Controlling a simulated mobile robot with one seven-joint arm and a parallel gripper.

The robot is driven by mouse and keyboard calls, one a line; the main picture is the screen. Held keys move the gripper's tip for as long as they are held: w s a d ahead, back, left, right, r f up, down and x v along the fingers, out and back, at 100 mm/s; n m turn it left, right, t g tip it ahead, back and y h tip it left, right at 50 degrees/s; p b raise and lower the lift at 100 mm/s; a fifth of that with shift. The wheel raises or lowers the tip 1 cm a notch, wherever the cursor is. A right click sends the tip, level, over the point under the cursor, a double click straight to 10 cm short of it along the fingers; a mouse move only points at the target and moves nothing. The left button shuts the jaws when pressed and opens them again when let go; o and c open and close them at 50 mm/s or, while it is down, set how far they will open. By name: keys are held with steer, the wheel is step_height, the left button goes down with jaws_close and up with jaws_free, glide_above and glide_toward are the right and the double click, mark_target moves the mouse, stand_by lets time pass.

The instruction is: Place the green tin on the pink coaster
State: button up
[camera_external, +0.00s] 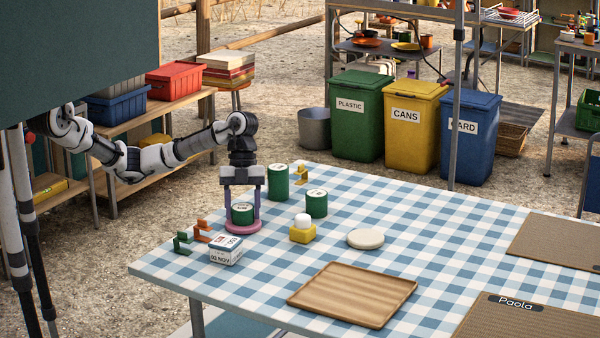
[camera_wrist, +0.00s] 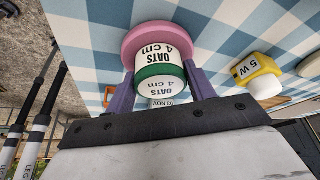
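The green tin (camera_external: 242,214), with a white lid lettered "OATS 4 cm" in the wrist view (camera_wrist: 160,70), stands upright on the pink coaster (camera_external: 243,228). The coaster's rim also shows around the tin in the wrist view (camera_wrist: 130,46). My gripper (camera_external: 242,208) points straight down, with one purple finger on each side of the tin. The fingers appear to touch its sides, so it looks shut on the tin. Two other green tins, a taller one (camera_external: 278,182) and a shorter one (camera_external: 316,203), stand to the right.
A "03 NOV" calendar block (camera_external: 225,250) and orange and green brackets (camera_external: 202,231) stand in front and left of the coaster. To the right are a yellow block with a white top (camera_external: 302,231), a cream disc (camera_external: 365,239) and a wooden tray (camera_external: 352,294).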

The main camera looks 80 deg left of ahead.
steer(key=o, duration=0.3)
steer(key=shift+o, duration=0.2)
steer(key=shift+r, duration=0.3)
steer(key=b+v, duration=0.1)
steer(key=v, duration=1)
steer(key=shift+a+r, duration=0.2)
steer(key=shift+r, duration=0.15)
steer(key=shift+w, duration=0.1)
